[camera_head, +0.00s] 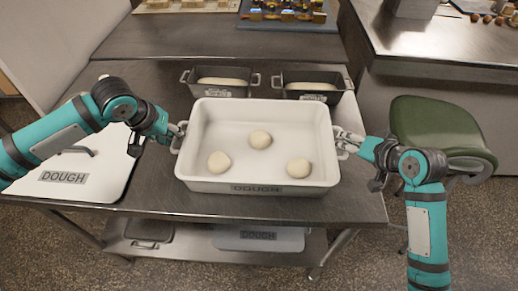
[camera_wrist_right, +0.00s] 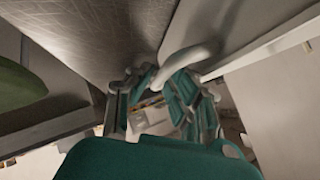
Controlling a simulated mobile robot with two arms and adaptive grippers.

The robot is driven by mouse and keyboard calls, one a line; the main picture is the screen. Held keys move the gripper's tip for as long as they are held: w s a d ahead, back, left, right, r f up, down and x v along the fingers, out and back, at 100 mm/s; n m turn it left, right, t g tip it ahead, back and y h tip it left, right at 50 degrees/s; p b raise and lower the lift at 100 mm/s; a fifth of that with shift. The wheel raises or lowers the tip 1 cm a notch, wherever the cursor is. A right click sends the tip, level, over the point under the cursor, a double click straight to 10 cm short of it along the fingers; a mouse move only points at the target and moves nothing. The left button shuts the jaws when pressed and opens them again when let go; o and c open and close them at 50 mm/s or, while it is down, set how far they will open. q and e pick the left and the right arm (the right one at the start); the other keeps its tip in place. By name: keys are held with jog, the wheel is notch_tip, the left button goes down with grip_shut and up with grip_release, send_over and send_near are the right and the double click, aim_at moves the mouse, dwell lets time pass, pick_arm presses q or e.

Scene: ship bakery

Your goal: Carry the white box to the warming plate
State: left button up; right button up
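The white box (camera_head: 258,187), an open tray with a DOUGH label on its front wall, is over the steel table in the head view, level, with three dough balls in it. I cannot tell if it touches the table. My left gripper (camera_head: 180,130) is at its left handle; its fingers are too small to tell open from shut. My right gripper (camera_head: 347,140) is at its right handle. In the right wrist view the fingers of that gripper (camera_wrist_right: 166,78) close in on the pale handle (camera_wrist_right: 190,58). I cannot make out a warming plate.
Two dark loaf tins (camera_head: 222,91) (camera_head: 314,97) with dough stand just behind the box. A white DOUGH lid (camera_head: 105,160) lies at the left. A green stool (camera_head: 437,125) stands right of the steel table (camera_head: 300,210). Counters are at the back and right (camera_head: 440,42).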

pick_arm(q)
jog(key=shift+w+d+f, duration=0.15)
jog(key=shift+w+f, duration=0.05)
jog(key=shift+f, duration=0.4)
pick_arm(e)
jog(key=shift+w+a+f, duration=0.25)
jog(key=shift+w+f, duration=0.1)
jog(key=shift+w, duration=0.05)
pick_arm(q)
jog(key=shift+c, duration=0.4)
pick_arm(e)
jog(key=shift+c, duration=0.4)
pick_arm(q)
grip_shut()
pick_arm(e)
grip_shut()
pick_arm(q)
jog(key=shift+r, duration=0.1)
